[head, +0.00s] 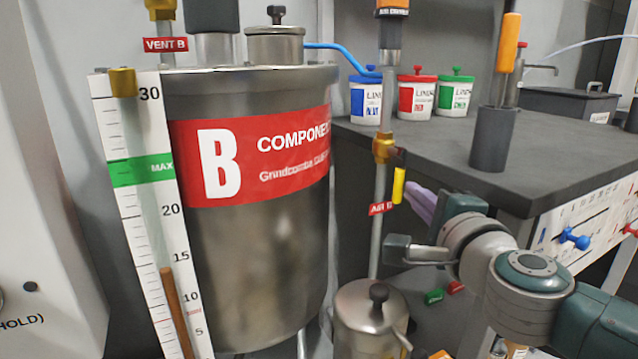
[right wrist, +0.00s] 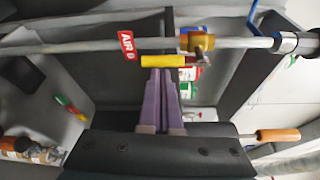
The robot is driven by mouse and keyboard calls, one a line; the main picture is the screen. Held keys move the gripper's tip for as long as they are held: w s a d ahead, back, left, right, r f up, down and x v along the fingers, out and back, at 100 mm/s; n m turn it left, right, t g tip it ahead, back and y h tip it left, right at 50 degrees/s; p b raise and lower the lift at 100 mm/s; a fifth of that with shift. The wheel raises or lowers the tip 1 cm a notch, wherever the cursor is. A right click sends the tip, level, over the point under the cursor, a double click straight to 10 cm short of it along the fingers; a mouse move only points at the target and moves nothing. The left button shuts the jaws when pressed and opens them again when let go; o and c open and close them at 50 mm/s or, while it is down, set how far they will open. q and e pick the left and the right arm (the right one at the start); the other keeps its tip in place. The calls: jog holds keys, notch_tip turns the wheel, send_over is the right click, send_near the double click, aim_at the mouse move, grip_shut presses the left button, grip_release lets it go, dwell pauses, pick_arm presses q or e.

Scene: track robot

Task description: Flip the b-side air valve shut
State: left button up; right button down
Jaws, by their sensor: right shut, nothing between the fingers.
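The b-side air valve is a brass body (head: 383,148) on a thin vertical pipe, with a yellow lever (head: 399,186) hanging beside the pipe, roughly parallel to it. A red AIR B tag (head: 381,208) sits just below. In the right wrist view the lever (right wrist: 163,61), the brass body (right wrist: 198,42) and the tag (right wrist: 127,46) show near the top. My right gripper (head: 412,192) has purple fingers, shut and empty. Its fingertips (right wrist: 163,72) are right at the lever; I cannot tell whether they touch it. My left gripper is not in view.
The large steel B tank (head: 260,245) stands left of the pipe. A dark bench (head: 560,150) with several lidded tubs and a grey post (head: 493,138) is behind and right. A small steel pot (head: 365,320) stands below the valve.

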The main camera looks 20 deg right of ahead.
aim_at(400, 174)
jog(key=a+m+y+p, duration=0.1)
jog(key=m+p, duration=0.1)
jog(key=p, duration=0.2)
jog(key=a+r+m+g+y+p, duration=0.1)
jog(key=m+p, duration=0.2)
jog(key=p, duration=0.1)
jog(key=a+r+m+g+y+p, duration=0.1)
jog(key=a+m+p, duration=0.1)
jog(key=p, duration=0.3)
jog(key=shift+s+a+r+m, duration=0.1)
jog(key=shift+s+r+m, duration=0.1)
jog(key=shift+m, duration=0.5)
jog(key=m+y+p, duration=0.1)
jog(key=a+r+m+y+p, duration=0.1)
jog(key=m+p, duration=0.1)
jog(key=shift+r+g, duration=0.1)
jog(key=shift+g, duration=0.3)
jog(key=shift+d+p, duration=0.15)
jog(key=shift+p, duration=0.15)
jog(key=shift+w+d+r, duration=0.1)
jog(key=shift+d+r, duration=0.05)
jog(key=shift+d, duration=0.55)
